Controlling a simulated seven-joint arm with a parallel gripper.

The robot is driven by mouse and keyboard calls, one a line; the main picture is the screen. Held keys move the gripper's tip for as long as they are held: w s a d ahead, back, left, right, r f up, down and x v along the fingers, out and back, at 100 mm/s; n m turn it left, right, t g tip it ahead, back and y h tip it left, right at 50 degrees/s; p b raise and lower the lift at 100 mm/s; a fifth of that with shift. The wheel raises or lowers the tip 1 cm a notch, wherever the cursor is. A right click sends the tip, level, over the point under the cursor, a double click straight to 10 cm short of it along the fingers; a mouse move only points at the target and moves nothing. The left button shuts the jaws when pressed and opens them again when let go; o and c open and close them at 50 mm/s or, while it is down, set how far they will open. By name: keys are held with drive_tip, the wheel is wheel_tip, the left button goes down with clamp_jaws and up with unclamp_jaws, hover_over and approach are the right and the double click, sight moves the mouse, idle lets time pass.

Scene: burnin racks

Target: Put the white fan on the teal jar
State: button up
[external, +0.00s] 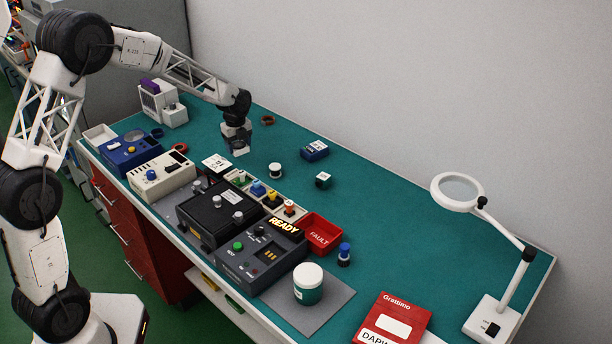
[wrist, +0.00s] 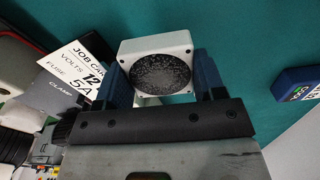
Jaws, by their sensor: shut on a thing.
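The white fan (wrist: 158,46), a square block with a round dark speckled grille, is held between the blue fingers of my gripper (wrist: 165,80) in the wrist view. In the external view my gripper (external: 238,146) is over the far left part of the bench, with a little of the fan showing below it. I cannot tell its exact height above the bench. The teal jar (external: 308,294) with a white lid stands upright on a grey mat (external: 328,310) near the front edge, well to the right of and nearer than my gripper.
Black and grey test units, one with a READY sign (external: 285,226), stand between my gripper and the jar. A red FAULT tray (external: 319,234), a blue-capped bottle (external: 344,254), a red box (external: 393,318) and a magnifier lamp (external: 492,318) lie right. The back middle bench is mostly clear.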

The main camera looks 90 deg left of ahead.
sight(238, 145)
drive_tip(key=shift+r, duration=0.1)
wheel_tip(238, 145, up, 15)
drive_tip(key=w+d+r+m, duration=0.1)
drive_tip(key=w+d+m, duration=0.35)
drive_tip(key=d, duration=1.25)
drive_tip(key=w+d+m, duration=0.1)
drive_tip(key=w+d, duration=0.7)
drive_tip(key=d, duration=0.9)
drive_tip(key=s+d+f+m, duration=0.1)
drive_tip(key=s+d+m, duration=0.2)
drive_tip(key=d, duration=1.1)
drive_tip(key=s+d+m, duration=0.3)
drive_tip(key=d, duration=1)
drive_tip(key=f, duration=0.5)
drive_tip(key=shift+w+f, duration=0.15)
drive_tip(key=shift+w, duration=0.05)
drive_tip(key=shift+w, duration=0.1)
